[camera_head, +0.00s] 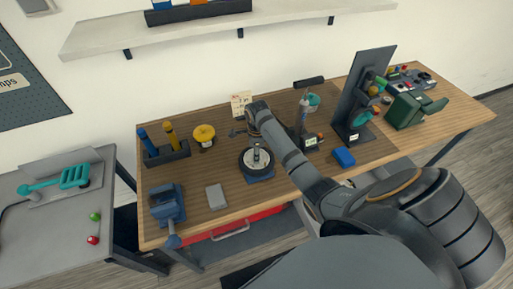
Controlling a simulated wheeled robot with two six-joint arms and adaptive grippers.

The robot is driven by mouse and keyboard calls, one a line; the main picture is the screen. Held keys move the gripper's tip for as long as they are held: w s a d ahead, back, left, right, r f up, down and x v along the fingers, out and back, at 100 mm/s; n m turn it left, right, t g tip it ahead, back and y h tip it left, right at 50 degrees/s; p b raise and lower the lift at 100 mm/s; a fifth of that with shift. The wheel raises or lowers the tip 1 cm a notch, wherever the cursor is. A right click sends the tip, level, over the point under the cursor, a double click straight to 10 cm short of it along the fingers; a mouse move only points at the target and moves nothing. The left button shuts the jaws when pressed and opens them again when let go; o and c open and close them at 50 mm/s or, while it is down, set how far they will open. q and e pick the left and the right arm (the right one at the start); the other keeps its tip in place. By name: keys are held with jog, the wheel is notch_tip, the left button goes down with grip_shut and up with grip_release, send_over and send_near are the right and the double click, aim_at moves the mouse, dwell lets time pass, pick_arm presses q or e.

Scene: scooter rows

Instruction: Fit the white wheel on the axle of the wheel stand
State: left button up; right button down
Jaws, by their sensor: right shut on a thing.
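The white wheel (246,168), with a dark tyre and pale centre, lies flat over a blue base (262,179) that looks like the wheel stand's foot. A short upright part shows at its centre; whether that is the axle is too small to tell. My right arm reaches in from the right, and its gripper (256,143) points down over the wheel's centre, shut on the wheel. The fingertips are small and partly hidden by the wrist. Whether the wheel is fully down on the axle I cannot tell. My left gripper is out of view.
A yellow wheel (204,132) and a dark holder with blue and yellow handles (166,152) stand left. A blue vise (167,204) and grey block (216,196) are at the front left.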

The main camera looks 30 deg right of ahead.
jog(key=c, duration=0.9)
grip_release()
notch_tip(320, 180, up, 8)
jog(key=shift+f, duration=0.25)
jog(key=shift+s, duration=0.1)
